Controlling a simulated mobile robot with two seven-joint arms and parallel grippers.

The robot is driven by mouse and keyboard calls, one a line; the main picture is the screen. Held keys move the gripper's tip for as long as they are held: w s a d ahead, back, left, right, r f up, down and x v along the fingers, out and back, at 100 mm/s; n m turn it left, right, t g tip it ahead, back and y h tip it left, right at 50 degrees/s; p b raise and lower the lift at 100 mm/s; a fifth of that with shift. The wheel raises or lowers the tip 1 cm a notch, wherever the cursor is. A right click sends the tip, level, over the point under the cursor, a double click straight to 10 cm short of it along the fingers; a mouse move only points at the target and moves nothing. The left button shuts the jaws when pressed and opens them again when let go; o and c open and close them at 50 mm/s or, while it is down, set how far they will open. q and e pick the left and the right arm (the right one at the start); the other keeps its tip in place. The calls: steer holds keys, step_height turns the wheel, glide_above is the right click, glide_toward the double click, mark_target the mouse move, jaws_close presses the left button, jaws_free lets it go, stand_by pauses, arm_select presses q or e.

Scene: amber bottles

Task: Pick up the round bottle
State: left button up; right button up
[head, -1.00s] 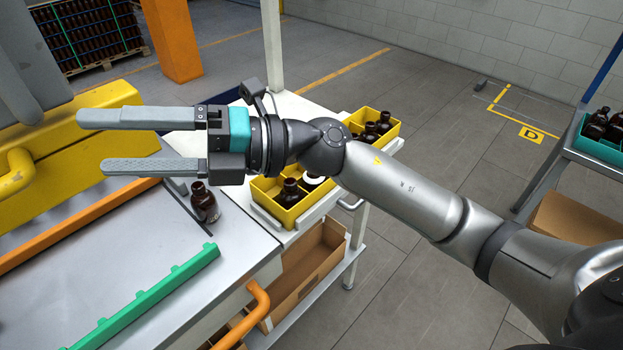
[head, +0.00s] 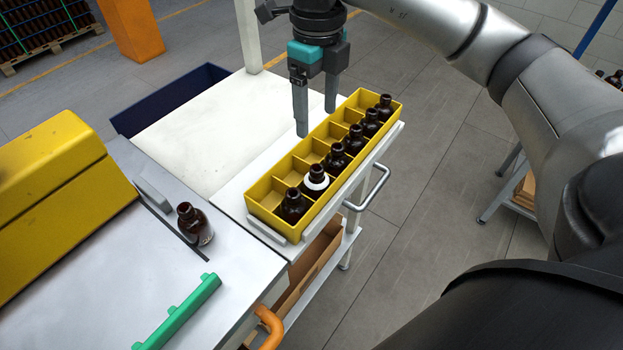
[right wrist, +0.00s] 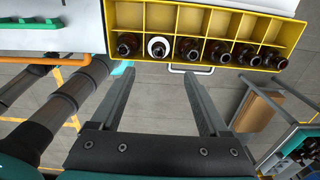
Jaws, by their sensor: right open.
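An amber bottle (head: 194,225) with a dark neck stands upright alone on the grey worktop, left of the yellow crate. The yellow divided crate (head: 266,222) holds a row of several amber bottles along its right side; one bottle (head: 315,180) has a white ring round its neck, and it also shows in the right wrist view (right wrist: 158,47). I cannot tell for sure which bottle is the round one. My right gripper (head: 316,118) is open and empty, fingers pointing down near the crate's far left side. In the right wrist view its fingers (right wrist: 158,75) show nothing between them. My left gripper is not in view.
A yellow housing (head: 50,190) stands at the left of the worktop. A green toothed rail (head: 180,312) lies in front. A white surface (head: 200,130) behind the worktop is clear. A metal handle (head: 378,190) sticks out at the crate's right. A dark blue bin (head: 170,100) is behind.

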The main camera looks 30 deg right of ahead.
mark_target(317, 168)
step_height(317, 168, down, 9)
steer(key=shift+s+f+p, duration=0.15)
steer(key=shift+f+p, duration=0.05)
steer(key=shift+p, duration=0.2)
step_height(317, 168, down, 4)
steer(key=shift+f+p, duration=0.1)
steer(key=shift+p, duration=0.45)
steer(key=shift+f, duration=0.55)
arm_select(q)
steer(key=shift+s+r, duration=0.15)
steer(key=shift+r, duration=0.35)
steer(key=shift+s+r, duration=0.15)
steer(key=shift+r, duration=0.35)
arm_select(e)
jaws_close()
